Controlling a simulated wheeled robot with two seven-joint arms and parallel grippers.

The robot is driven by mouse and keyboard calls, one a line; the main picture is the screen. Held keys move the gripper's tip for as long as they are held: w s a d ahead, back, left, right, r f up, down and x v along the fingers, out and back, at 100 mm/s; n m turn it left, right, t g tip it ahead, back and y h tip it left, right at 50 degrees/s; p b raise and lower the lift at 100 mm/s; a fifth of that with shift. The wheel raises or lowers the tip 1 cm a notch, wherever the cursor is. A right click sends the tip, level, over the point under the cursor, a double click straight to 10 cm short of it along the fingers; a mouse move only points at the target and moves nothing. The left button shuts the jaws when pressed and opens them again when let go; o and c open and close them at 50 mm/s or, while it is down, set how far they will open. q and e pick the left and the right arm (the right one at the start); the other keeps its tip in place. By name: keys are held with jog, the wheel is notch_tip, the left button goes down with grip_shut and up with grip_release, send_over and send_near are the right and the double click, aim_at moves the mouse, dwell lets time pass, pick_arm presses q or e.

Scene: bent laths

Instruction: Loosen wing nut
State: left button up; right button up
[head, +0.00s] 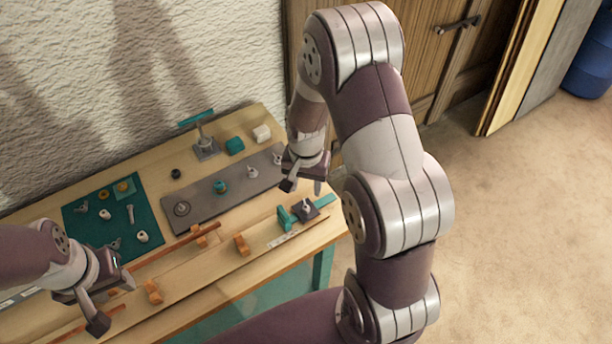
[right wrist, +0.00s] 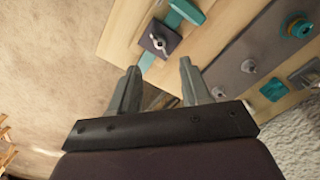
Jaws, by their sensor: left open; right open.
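A silver wing nut (head: 306,204) sits on a dark square plate (head: 312,212) at the right end of the table, beside a teal block (head: 286,217). The wing nut also shows in the right wrist view (right wrist: 158,42), on the dark plate (right wrist: 167,33), over a teal strip. My right gripper (head: 304,184) is open and empty above the table's right end, apart from the wing nut. In the right wrist view its fingertips (right wrist: 159,70) point toward the plate, with the nut beyond the gap. My left gripper (head: 110,302) is open over the table's left front, holding nothing visible.
A grey board (head: 200,203) with several fittings lies behind the plate. A green mat (head: 84,226) with small parts is at the left. Wooden laths (head: 170,246) and orange blocks (head: 241,244) lie along the front. A teal-topped stand (head: 205,143) rises at the back.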

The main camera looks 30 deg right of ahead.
notch_tip(320, 180, up, 4)
jog(key=shift+r, duration=0.15)
